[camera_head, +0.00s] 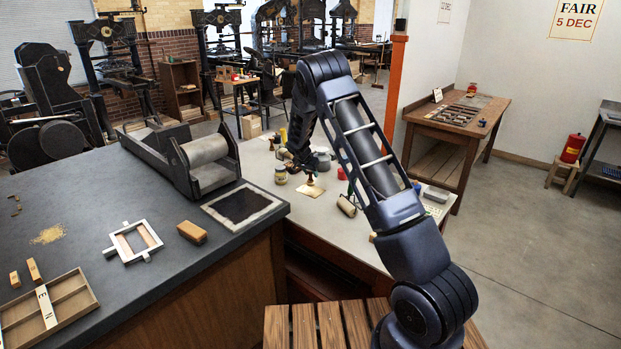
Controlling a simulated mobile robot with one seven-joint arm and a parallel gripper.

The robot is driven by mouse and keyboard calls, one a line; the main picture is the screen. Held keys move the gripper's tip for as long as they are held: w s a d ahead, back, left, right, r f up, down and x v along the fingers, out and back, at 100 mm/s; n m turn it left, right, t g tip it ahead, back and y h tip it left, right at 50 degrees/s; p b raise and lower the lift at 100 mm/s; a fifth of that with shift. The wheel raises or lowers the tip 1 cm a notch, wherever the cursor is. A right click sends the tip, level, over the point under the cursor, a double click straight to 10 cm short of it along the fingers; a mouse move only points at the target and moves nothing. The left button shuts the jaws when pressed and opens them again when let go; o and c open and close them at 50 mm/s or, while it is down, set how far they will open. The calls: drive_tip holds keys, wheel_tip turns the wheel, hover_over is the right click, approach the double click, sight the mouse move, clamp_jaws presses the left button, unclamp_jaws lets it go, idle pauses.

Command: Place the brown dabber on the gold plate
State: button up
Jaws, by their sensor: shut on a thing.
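My gripper (304,171) is at the end of my dark arm, low over the pale table in the middle. It is shut on the brown dabber (311,182), a small upright piece with a dark brown handle. The dabber is over the gold plate (317,191), a small flat tan-gold square on the table. I cannot tell whether the dabber's base touches the plate. My fingers are small and partly hidden by the dark wrist.
A small jar (281,175) stands just left of the plate. A roller (347,206) lies to its right, near my forearm. A red item (342,173) and other small containers stand close by. The dark bench (120,200) with a press rises at left.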

drive_tip(key=shift+f, duration=1.2)
drive_tip(key=o, duration=1)
drive_tip(key=shift+f, duration=0.1)
drive_tip(key=shift+o, duration=0.2)
